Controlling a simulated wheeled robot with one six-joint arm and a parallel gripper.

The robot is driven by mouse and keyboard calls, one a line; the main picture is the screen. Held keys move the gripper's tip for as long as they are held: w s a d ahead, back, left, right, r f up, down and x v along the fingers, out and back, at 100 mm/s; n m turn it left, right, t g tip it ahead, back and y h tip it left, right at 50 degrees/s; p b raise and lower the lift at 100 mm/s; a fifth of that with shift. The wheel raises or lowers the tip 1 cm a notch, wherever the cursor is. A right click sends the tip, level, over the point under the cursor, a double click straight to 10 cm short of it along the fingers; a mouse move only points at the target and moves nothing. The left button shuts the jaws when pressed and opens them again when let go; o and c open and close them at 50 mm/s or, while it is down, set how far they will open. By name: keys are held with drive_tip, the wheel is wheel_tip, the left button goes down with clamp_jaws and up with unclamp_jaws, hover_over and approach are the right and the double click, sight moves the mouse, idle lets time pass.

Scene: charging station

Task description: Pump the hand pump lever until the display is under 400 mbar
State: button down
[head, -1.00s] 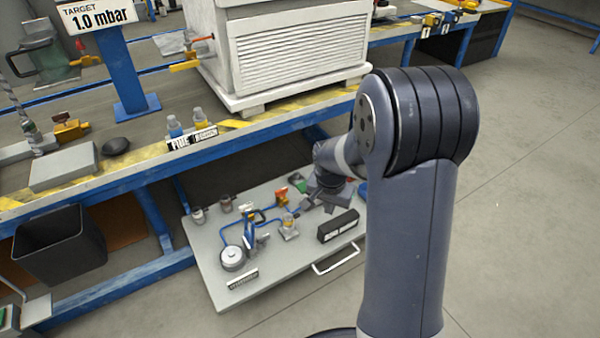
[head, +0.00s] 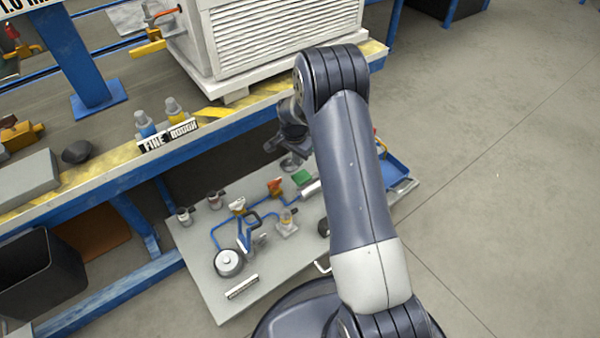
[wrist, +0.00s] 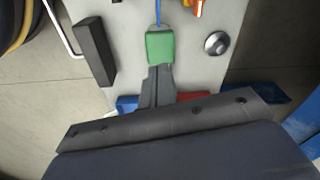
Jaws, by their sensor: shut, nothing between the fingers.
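The pump board, a light grey panel (head: 195,265), sits low beside the bench with blue tubing on it. A green block (head: 302,178) at the far side of the board also shows in the wrist view (wrist: 160,47). No pressure reading is visible.
A black box (wrist: 95,50) lies by the board's handle (wrist: 62,28); my arm mostly hides it in the head view. The workbench edge (head: 100,175) is close to my gripper. A black bin (head: 40,275) stands left. Open floor (head: 500,190) lies right.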

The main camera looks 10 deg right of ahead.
sight(300, 177)
drive_tip(key=shift+f, duration=0.1)
drive_tip(key=shift+w+d+f+b, duration=0.15)
drive_tip(key=shift+f+b, duration=0.9)
drive_tip(key=shift+f, duration=0.65)
drive_tip(key=shift+d+f+b, duration=0.15)
drive_tip(key=shift+f+b, duration=0.9)
drive_tip(key=shift+f, duration=0.65)
wheel_tip(300, 177, down, 4)
drive_tip(key=b, duration=0.3)
drive_tip(key=shift+f, duration=0.25)
drive_tip(key=shift+r, duration=0.2)
drive_tip(key=shift+s+a+r+p, duration=0.15)
drive_tip(key=shift+s+a+r, duration=0.1)
drive_tip(key=shift+s+a, duration=0.3)
drive_tip(key=shift+s+a+r+p, duration=0.2)
drive_tip(key=shift+s+a, duration=0.15)
drive_tip(key=shift+a, duration=0.3)
